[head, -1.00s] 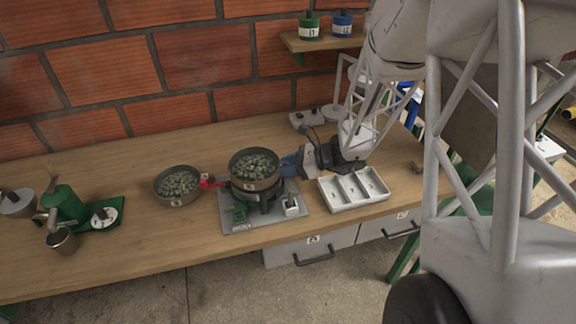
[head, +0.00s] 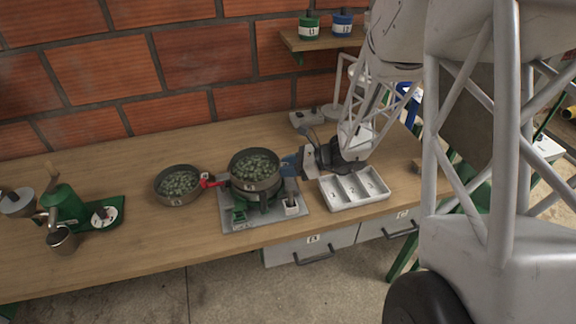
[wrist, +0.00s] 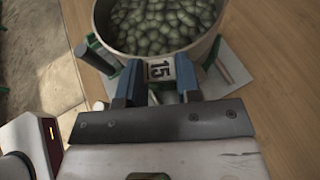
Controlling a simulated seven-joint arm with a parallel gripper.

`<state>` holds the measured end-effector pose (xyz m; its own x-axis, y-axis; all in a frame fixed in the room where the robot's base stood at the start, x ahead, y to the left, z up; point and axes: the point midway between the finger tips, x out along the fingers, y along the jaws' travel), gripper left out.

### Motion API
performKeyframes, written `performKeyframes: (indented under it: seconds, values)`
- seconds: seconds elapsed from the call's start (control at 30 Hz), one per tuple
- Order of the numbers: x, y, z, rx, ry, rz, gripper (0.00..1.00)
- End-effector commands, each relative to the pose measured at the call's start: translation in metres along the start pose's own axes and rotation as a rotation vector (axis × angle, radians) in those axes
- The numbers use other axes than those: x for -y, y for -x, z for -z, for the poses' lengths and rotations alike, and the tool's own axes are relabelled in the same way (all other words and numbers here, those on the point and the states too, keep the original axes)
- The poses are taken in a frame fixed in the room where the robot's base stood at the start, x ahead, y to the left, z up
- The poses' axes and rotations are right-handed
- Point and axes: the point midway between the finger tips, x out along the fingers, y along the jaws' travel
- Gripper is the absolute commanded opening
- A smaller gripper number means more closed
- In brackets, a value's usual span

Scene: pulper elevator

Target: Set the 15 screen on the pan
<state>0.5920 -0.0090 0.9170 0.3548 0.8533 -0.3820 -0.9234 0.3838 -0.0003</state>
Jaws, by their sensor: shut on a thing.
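The 15 screen (head: 255,184) is a round, grey-brown sieve full of green beans. It sits over a green stand on a grey plate, level as far as I can see. My gripper (head: 289,166) is at its right side in the head view. In the wrist view, the blue fingers of my gripper (wrist: 158,82) are shut on the screen at its "15" label (wrist: 159,69). I cannot tell whether the screen rests on the stand or hangs just above it. The pan is not clearly distinguishable; what is under the screen is mostly hidden.
A second round vessel of beans (head: 177,187) stands to the left, with a red part (head: 208,181) between the two. A white three-compartment tray (head: 354,190) lies to the right. A green grinder (head: 68,205) is far left. The table's back left is clear.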

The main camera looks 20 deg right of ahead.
Motion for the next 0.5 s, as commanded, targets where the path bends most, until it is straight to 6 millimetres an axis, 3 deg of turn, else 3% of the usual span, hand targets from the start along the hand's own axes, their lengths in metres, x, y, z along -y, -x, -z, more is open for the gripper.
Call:
performKeyframes:
  seconds: [0.5]
  values:
    - [0.0001, -0.0016, 0.0037, 0.0, 0.001, 0.0, 0.01]
